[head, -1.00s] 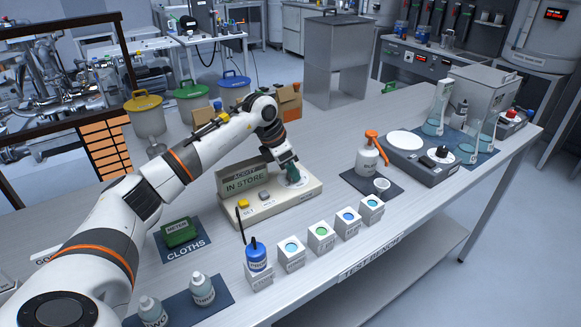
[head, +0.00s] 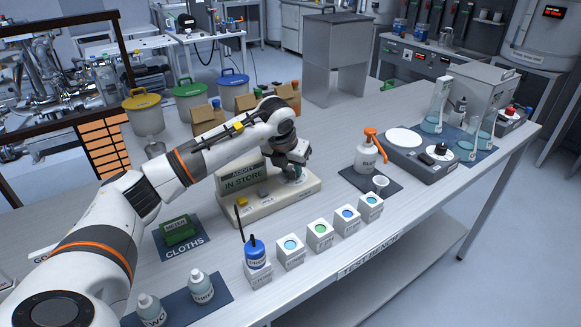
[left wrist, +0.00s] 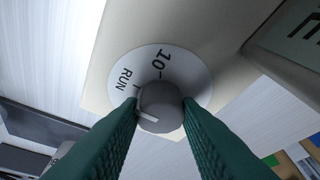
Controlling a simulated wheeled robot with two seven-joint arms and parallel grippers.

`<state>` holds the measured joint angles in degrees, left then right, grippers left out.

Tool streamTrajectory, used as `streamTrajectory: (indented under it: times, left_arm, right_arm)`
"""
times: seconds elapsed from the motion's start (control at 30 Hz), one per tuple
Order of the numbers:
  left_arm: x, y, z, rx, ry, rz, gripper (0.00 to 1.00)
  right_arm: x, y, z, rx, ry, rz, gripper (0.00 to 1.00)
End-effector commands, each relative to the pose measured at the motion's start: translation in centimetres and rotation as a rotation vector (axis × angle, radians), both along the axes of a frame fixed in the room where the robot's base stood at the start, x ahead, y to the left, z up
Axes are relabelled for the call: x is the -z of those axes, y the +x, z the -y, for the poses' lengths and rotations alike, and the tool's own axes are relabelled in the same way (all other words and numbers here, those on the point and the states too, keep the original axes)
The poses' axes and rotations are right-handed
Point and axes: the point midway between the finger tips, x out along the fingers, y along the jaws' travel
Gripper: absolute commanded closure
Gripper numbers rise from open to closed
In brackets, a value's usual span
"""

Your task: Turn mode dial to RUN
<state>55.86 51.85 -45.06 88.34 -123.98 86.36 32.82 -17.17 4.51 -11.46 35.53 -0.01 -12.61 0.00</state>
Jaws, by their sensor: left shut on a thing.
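The mode dial is a grey knob (left wrist: 160,108) on a round white plate (left wrist: 196,72) printed with "10" and "RUN". A pale pointer line on the knob faces the lower left in the left wrist view, apart from the RUN lettering (left wrist: 125,79). My left gripper (left wrist: 160,102) has its green fingers on both sides of the knob and is shut on it. In the head view the left gripper (head: 294,174) covers most of the dial at the right end of the cream control box (head: 290,196). My right gripper is not in view.
An "IN STORE" display (head: 241,179) stands on the box, left of the dial, with a yellow button (head: 241,202) in front. Cube holders (head: 320,236) line the front edge. A spray bottle (head: 367,158) stands to the right.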

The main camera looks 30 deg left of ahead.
Motion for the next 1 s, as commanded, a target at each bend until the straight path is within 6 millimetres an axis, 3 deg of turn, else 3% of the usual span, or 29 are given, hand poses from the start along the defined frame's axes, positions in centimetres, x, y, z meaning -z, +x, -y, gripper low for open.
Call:
streamTrajectory:
  times: [0.63,0.67,0.77,1.0]
  left_arm:
    - [-0.12,0.04,0.02,-0.047,-0.001,0.002,0.93]
    - [-0.12,0.04,0.01,-0.047,-0.001,0.002,0.65]
    - [-0.11,0.03,0.02,-0.047,-0.001,0.001,0.48]
    - [-0.06,0.01,0.03,-0.046,-0.001,0.0,0.48]
  right_arm:
    - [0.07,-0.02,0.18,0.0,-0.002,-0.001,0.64]
    - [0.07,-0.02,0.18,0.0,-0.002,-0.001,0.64]
    - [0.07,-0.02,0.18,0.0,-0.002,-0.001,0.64]
    - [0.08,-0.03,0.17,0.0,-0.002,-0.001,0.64]
